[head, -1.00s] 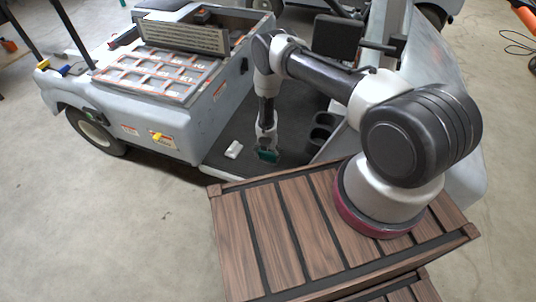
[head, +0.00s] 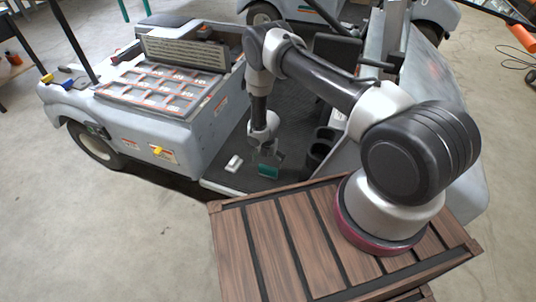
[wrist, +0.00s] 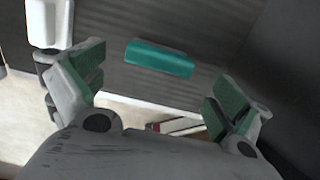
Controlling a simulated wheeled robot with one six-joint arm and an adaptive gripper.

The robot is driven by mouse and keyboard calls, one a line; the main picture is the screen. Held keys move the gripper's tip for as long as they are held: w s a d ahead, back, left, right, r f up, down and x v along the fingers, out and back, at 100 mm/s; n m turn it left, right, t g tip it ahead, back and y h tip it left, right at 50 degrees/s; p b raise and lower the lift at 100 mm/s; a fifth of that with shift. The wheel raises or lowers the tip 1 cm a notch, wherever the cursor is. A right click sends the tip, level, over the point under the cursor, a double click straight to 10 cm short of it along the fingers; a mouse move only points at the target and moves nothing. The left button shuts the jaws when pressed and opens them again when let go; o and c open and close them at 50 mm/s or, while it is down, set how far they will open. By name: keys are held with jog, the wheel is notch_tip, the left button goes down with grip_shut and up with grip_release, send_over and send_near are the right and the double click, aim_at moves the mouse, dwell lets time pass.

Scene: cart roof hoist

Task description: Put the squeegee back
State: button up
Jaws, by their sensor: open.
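A teal block-like piece (head: 267,171) lies on the dark ribbed floor of the cart; it also shows in the wrist view (wrist: 160,58). A white oblong piece (head: 234,163) lies to its left and shows at the upper left of the wrist view (wrist: 50,22). I cannot tell for sure which of these, if either, is the squeegee. My gripper (head: 268,154) is over the cart floor, close to the teal piece. In the wrist view my gripper (wrist: 155,88) is open, with its green-padded fingers wide apart and nothing between the pads. The teal piece appears beyond the fingertips.
The grey cart (head: 180,130) has a tray of compartments (head: 160,84) on its left body. Dark cup holders (head: 320,148) stand right of my gripper. A slatted wooden deck (head: 285,235) fills the foreground. Concrete floor is clear at left.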

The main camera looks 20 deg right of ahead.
aim_at(268, 168)
notch_tip(268, 168, up, 5)
jog(key=shift+s+r, duration=0.15)
dwell(0.5)
